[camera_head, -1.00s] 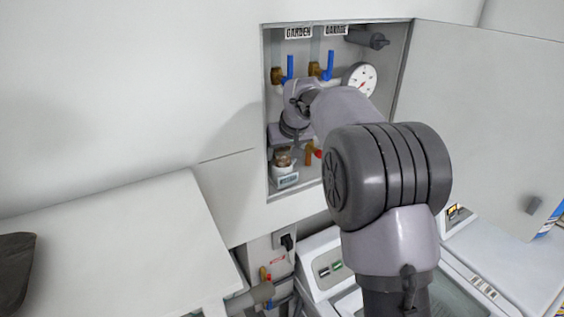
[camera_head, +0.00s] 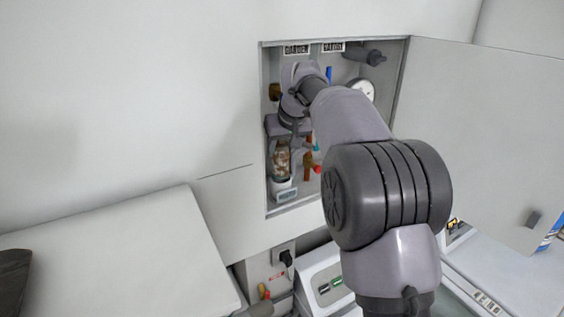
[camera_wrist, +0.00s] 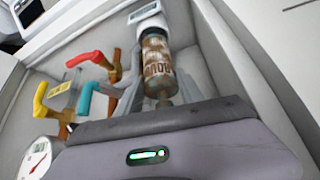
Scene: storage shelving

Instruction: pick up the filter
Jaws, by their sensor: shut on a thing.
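The filter (camera_head: 282,160) is a brownish see-through cylinder with lettering, in the lower left of the open wall cabinet. In the wrist view the filter (camera_wrist: 156,62) runs from a white holder with a small display (camera_wrist: 145,13) down to my gripper. My gripper (camera_head: 283,137) is above the filter and shut on its upper end. In the wrist view my gripper (camera_wrist: 163,103) covers this end, so the fingertips are mostly hidden. I cannot tell whether the filter's lower end is clear of the white holder.
Valves with red (camera_wrist: 84,58), yellow and teal handles stand beside the filter. A round gauge (camera_wrist: 37,157) is farther along the cabinet. The cabinet's side wall (camera_wrist: 235,70) is close to the filter. The open door (camera_head: 480,130) is on the right.

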